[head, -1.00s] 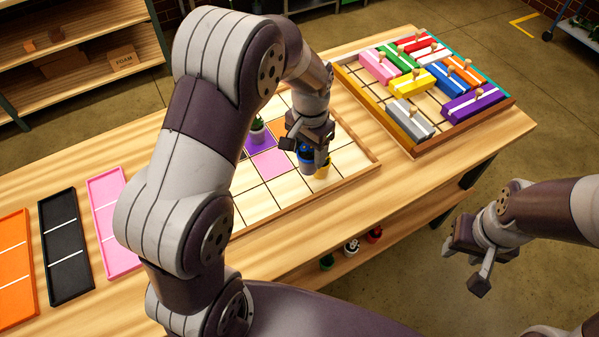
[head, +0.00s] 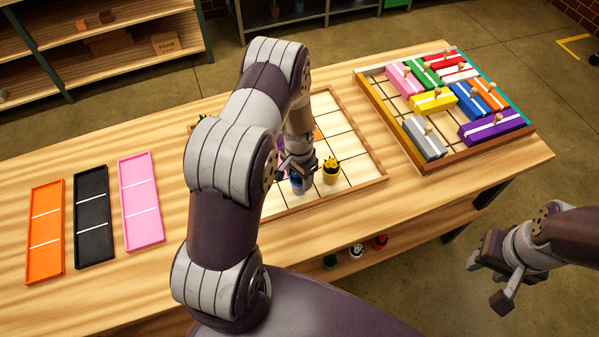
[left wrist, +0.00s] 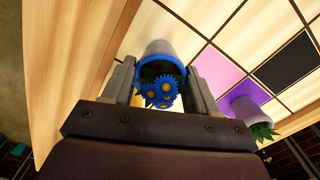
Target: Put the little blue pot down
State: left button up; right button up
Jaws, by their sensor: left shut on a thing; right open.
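The little blue pot (head: 297,184) is between the fingers of my left gripper (head: 297,170), over the front part of the gridded board (head: 361,165). In the left wrist view the pot (left wrist: 160,48) holds blue flowers with orange centres (left wrist: 160,92). The fingers (left wrist: 162,85) are shut on it from both sides. Whether its base touches the board cannot be told. My right gripper (head: 490,275) is open and empty, out in front of the table at the right.
A yellow pot (head: 331,172) stands on the board just right of the blue one. Orange (head: 45,230), black (head: 92,215) and pink (head: 141,200) trays lie left; a block tray (head: 432,165) lies right.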

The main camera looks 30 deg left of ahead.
pick_arm(q)
jog(key=shift+a+f, duration=0.25)
jog(key=shift+f, duration=0.15)
jog(key=shift+d+f+b, duration=0.2)
jog(key=shift+b, duration=0.1)
jog(key=o, duration=1.3)
jog(key=shift+r, duration=0.1)
jog(key=shift+a, duration=0.1)
